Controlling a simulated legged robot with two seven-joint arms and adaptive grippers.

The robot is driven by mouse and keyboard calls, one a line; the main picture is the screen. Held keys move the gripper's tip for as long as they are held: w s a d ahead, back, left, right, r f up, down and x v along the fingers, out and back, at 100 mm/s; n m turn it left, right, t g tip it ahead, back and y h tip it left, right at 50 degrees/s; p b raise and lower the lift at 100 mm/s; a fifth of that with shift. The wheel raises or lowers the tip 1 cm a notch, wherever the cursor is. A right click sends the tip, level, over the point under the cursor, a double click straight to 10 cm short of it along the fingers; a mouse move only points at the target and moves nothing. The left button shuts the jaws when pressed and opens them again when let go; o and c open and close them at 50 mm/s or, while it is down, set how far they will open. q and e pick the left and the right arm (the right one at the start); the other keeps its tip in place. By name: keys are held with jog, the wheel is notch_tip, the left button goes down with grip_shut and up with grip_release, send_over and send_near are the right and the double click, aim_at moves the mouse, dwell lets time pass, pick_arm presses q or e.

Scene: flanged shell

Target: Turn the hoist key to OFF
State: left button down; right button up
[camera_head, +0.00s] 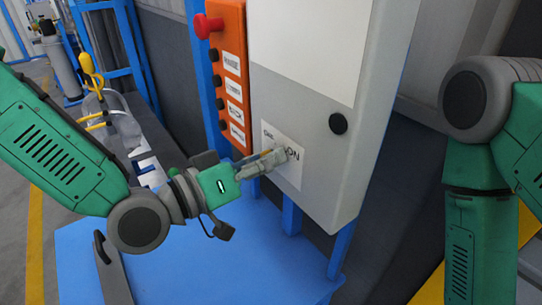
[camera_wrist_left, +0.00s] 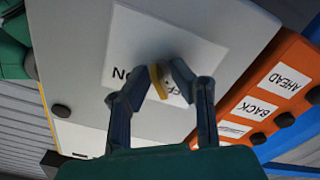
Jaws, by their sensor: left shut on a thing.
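The hoist key (camera_wrist_left: 158,82) is a small yellow handle on the front of the grey control box (camera_head: 310,100). It stands over a white label (camera_wrist_left: 135,45) that reads ON at one side, with the OFF side partly hidden by my fingers. My left gripper (camera_wrist_left: 160,76) is shut on the key, with a finger on each side of it. In the head view my left gripper (camera_head: 278,157) reaches the label from the left and hides most of the key. I cannot tell exactly which mark the key points at. My right gripper is out of view.
An orange button panel (camera_head: 229,85) with a red knob (camera_head: 207,26) and several dark buttons stands left of the box. A black round knob (camera_head: 338,124) is on the box above the label. A blue surface (camera_head: 200,265) lies below. My right arm is at the right.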

pick_arm(q)
jog(key=shift+a+f+n, duration=0.15)
jog(key=shift+n, duration=0.85)
jog(key=shift+s, duration=0.1)
jog(key=shift+r, duration=0.2)
jog(key=c, duration=1.8)
grip_release()
jog(key=shift+w, duration=0.2)
jog(key=shift+o, duration=0.4)
jog(key=shift+w+n, duration=0.1)
jog(key=shift+n, duration=0.2)
jog(key=shift+a, duration=0.1)
jog(key=v, duration=0.7)
jog(key=shift+a, duration=0.3)
jog(key=shift+d+f, duration=0.15)
jog(key=shift+d, duration=0.05)
